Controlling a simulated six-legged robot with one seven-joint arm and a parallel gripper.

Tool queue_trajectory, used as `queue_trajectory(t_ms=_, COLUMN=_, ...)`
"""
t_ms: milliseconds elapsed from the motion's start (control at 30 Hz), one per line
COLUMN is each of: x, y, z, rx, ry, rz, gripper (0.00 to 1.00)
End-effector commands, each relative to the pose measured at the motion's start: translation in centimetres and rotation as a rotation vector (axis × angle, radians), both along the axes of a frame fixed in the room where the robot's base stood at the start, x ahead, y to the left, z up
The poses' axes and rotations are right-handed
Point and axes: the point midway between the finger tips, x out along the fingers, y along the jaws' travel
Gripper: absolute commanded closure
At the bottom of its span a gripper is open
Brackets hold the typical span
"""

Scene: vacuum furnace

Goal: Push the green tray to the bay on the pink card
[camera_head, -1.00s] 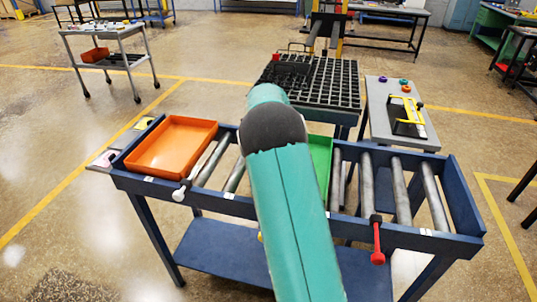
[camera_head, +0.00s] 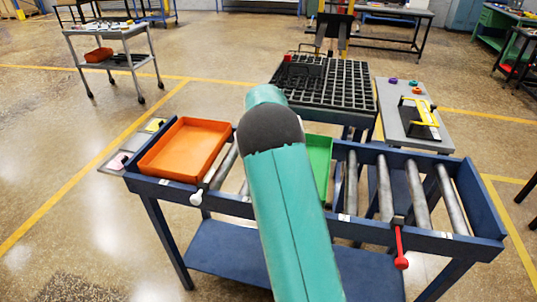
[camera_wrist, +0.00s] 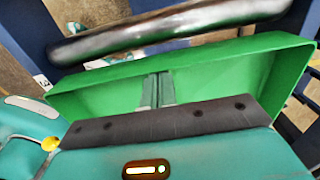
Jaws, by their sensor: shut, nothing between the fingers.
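The green tray (camera_head: 318,165) lies on the roller table, largely hidden behind my arm in the head view. In the wrist view its green walls and floor (camera_wrist: 220,80) fill the middle. My gripper (camera_wrist: 157,88) has its fingers together and empty, reaching down into the tray near the far wall; contact with the wall is unclear. In the head view the gripper is hidden behind my arm. The pink card (camera_head: 116,163) lies on a grey plate beyond the table's left end, beside a yellow card (camera_head: 154,125).
An orange tray (camera_head: 187,148) occupies the left end of the roller table (camera_head: 345,217). A white-knobbed lever (camera_head: 197,197) and a red lever (camera_head: 400,258) stick out in front. A black grid rack (camera_head: 325,85) and a grey side table (camera_head: 405,125) stand behind. The right rollers are bare.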

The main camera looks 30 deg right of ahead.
Motion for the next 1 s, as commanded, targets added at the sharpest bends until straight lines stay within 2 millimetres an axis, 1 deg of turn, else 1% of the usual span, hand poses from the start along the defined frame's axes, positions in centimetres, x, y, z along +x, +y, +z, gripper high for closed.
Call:
queue_trajectory(t_ms=67, x=0.5, y=0.5, z=0.0, rx=-0.001, ry=-0.001, rz=0.002, gripper=1.00)
queue_trajectory(t_ms=400, x=6.2, y=6.1, z=-0.1, rx=-0.001, ry=0.000, rz=0.003, gripper=1.00)
queue_trajectory(t_ms=500, x=7.2, y=7.2, z=0.0, rx=-0.001, ry=-0.001, rz=0.002, gripper=1.00)
queue_trajectory(t_ms=667, x=7.8, y=7.9, z=0.0, rx=0.000, ry=0.000, rz=0.001, gripper=1.00)
queue_trajectory(t_ms=1000, x=7.9, y=7.9, z=0.0, rx=0.000, ry=0.000, rz=0.000, gripper=1.00)
